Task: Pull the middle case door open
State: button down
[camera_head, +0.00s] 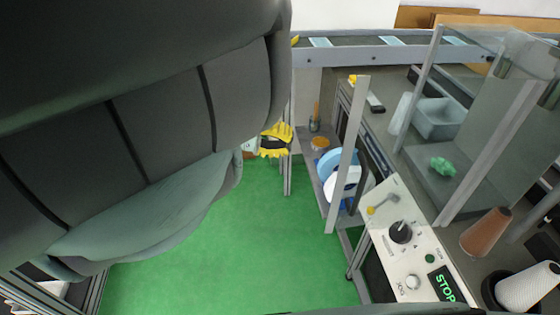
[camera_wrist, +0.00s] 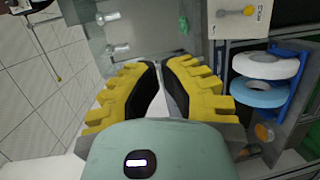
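My gripper (camera_head: 273,141) has yellow ribbed fingers with black pads. In the head view it shows at the end of my dark arm, left of a metal post, above the green floor. In the wrist view my gripper (camera_wrist: 161,64) has its fingertips close together, with a thin grey sliver between them. I cannot tell whether they touch or hold anything. The clear, metal-framed case panels (camera_head: 492,150) stand at the right, over the counter. Which panel is the middle door is unclear. A clear panel (camera_wrist: 92,22) with pale round fittings shows in the wrist view.
An open shelf (camera_head: 310,160) holds blue and white rolls. The rolls also show in the wrist view (camera_wrist: 262,93). A control panel (camera_head: 405,245) with a knob and a STOP display stands at front right. Brown and white cones stand beside it. The green floor (camera_head: 240,250) is clear.

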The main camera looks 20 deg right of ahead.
notch_tip(320, 180, up, 4)
jog(key=s+a+m+g, duration=0.2)
jog(key=g, duration=0.1)
jog(key=s+d+p, duration=0.7)
jog(key=s+p, duration=0.2)
jog(key=shift+s+f+p, duration=0.15)
jog(key=shift+p, duration=0.25)
jog(key=shift+d, duration=0.1)
